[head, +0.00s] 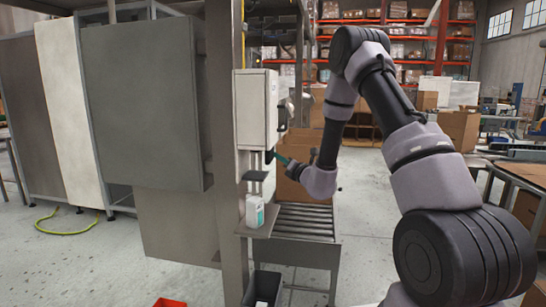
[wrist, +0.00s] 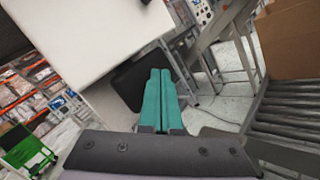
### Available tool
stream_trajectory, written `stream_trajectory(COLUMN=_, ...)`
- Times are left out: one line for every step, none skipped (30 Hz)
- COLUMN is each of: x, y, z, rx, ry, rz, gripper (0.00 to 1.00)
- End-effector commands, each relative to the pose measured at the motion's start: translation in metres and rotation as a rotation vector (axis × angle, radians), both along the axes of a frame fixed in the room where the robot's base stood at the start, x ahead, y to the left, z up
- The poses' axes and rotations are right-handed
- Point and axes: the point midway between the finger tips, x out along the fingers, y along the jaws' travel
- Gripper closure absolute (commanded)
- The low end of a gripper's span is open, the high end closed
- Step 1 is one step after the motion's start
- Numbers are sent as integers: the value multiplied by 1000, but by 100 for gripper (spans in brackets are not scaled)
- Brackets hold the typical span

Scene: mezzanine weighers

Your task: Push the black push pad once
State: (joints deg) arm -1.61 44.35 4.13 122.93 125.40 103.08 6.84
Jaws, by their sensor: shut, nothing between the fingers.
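The black push pad (head: 269,157) sits at the lower front edge of the white dispenser box (head: 256,108) on the grey post. In the wrist view the pad (wrist: 128,82) is a dark rounded block beside the white box (wrist: 85,35), partly covered by my fingers. My gripper (head: 277,158) points left at the pad in the head view, its teal fingers very close to it. In the wrist view the fingers (wrist: 160,72) lie side by side, shut and empty, with tips overlapping the pad's right part. I cannot tell whether they touch it.
A dark grey tray (head: 257,175) hangs below the box. A white bottle (head: 255,212) stands on a small shelf under it. A roller conveyor (head: 305,222) with a cardboard box (head: 291,186) is behind. Grey panels (head: 143,105) stand left of the post (head: 232,240).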

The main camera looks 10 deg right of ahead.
Motion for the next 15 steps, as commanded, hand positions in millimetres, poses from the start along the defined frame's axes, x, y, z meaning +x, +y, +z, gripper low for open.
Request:
stream_trajectory(x=0, y=1, z=0, rx=0, ry=0, rz=1, gripper=100)
stream_trajectory(x=0, y=2, z=0, rx=0, ry=0, rz=1, gripper=100)
stream_trajectory(x=0, y=2, z=0, rx=0, ry=0, rz=1, gripper=100)
stream_trajectory(x=0, y=3, z=0, rx=0, ry=0, rz=1, gripper=100)
stream_trajectory(x=1, y=3, z=0, rx=0, ry=0, rz=2, gripper=100)
stream_trajectory(x=1, y=4, z=0, rx=-1, ry=0, rz=3, gripper=100)
stream_trajectory(x=1, y=4, z=0, rx=-1, ry=0, rz=3, gripper=100)
stream_trajectory(x=1, y=4, z=0, rx=-1, ry=0, rz=3, gripper=100)
stream_trajectory(x=1, y=5, z=0, rx=-1, ry=0, rz=3, gripper=100)
stream_trajectory(x=1, y=5, z=0, rx=-1, ry=0, rz=3, gripper=100)
stream_trajectory(x=1, y=6, z=0, rx=-1, ry=0, rz=3, gripper=100)
stream_trajectory(x=1, y=6, z=0, rx=-1, ry=0, rz=3, gripper=100)
stream_trajectory(x=1, y=7, z=0, rx=-1, ry=0, rz=3, gripper=100)
stream_trajectory(x=2, y=7, z=0, rx=-1, ry=0, rz=3, gripper=100)
stream_trajectory(x=2, y=8, z=0, rx=-1, ry=0, rz=3, gripper=100)
